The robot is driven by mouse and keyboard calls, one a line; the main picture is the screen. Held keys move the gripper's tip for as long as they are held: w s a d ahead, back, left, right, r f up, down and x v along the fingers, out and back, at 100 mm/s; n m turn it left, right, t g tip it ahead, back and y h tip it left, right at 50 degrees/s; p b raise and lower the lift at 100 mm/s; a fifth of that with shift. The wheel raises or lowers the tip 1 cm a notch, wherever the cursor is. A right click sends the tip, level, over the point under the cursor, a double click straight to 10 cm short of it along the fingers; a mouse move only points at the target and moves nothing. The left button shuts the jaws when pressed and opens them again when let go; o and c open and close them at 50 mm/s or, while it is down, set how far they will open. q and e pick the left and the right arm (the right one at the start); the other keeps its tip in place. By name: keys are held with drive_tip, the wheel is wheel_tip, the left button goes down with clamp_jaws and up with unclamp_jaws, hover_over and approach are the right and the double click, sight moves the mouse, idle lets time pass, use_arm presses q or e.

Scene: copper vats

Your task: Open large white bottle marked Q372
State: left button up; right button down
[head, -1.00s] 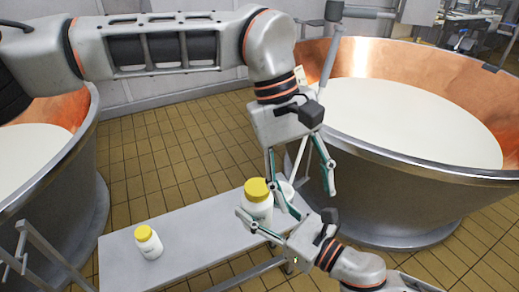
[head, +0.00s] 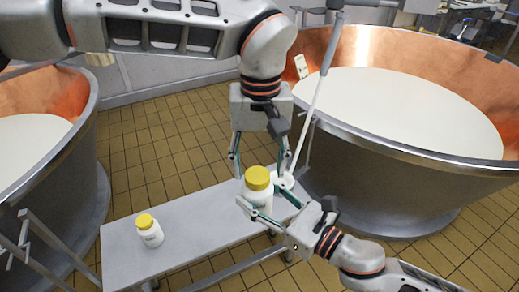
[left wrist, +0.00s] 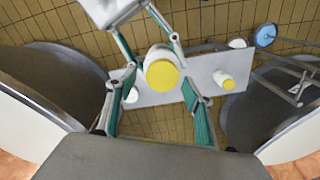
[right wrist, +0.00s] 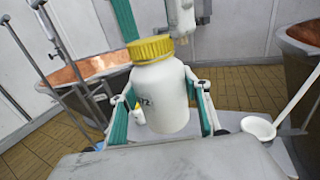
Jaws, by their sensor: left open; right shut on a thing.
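In the left wrist view the cap (left wrist: 162,75) lies between the open fingers.
A smaller yellow-capped white bottle (head: 149,232) stands on the bench (head: 195,225) to the left. A white ladle (head: 307,115) with a long handle is just right of the large bottle. Copper vats of white liquid stand left (head: 85,135) and right (head: 385,190).

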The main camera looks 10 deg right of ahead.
use_arm(q)
drive_tip(key=shift+f, duration=0.65)
